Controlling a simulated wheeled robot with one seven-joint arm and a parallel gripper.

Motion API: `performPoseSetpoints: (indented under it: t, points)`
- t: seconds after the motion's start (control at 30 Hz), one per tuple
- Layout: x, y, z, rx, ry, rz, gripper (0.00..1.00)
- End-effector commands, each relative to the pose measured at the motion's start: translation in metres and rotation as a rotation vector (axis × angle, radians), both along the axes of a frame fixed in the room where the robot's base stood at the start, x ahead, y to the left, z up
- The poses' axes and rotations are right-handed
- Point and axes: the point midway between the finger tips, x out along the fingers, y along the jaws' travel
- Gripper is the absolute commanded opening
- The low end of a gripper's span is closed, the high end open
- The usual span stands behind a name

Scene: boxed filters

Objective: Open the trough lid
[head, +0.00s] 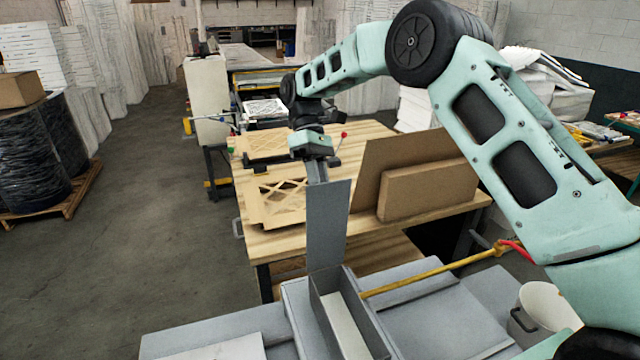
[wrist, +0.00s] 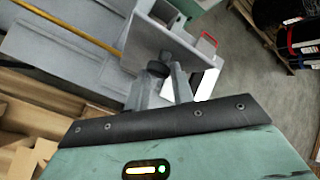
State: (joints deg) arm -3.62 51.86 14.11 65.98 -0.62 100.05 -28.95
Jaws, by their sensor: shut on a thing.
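The trough (head: 372,322) is a narrow grey channel at the bottom centre of the head view, open at the top with a pale inside showing. Its lid (head: 328,225) is a flat grey panel standing nearly upright at the trough's far end. My gripper (head: 317,178) is at the lid's upper edge, shut on it. In the wrist view, my gripper (wrist: 166,88) shows its two grey fingers. The lid's contact between the fingers is hard to make out there.
A wooden table (head: 375,238) stands behind the trough, with a lattice-faced filter (head: 278,202) and a cardboard box (head: 428,190) on it. A yellow rod (head: 430,273) runs right of the trough. A white bucket (head: 540,312) stands at right. Open floor (head: 130,250) lies left.

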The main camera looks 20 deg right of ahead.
Motion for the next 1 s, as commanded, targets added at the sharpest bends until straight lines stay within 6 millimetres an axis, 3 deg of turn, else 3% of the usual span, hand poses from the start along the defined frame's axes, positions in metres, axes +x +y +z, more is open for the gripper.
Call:
performPoseSetpoints:
  t: [0.03,0.3,0.33,0.4,1.0]
  points:
    - [0.0000,-0.0097,-0.0123,-0.021,0.011,-0.005,0.00]
    - [0.0002,-0.0097,-0.0127,-0.021,0.010,-0.005,0.00]
    - [0.0002,-0.0097,-0.0127,-0.021,0.010,-0.005,0.27]
    - [0.0001,-0.0096,-0.0126,-0.021,0.011,-0.005,0.46]
    - [-0.0002,-0.0041,-0.0097,-0.014,0.008,0.000,0.47]
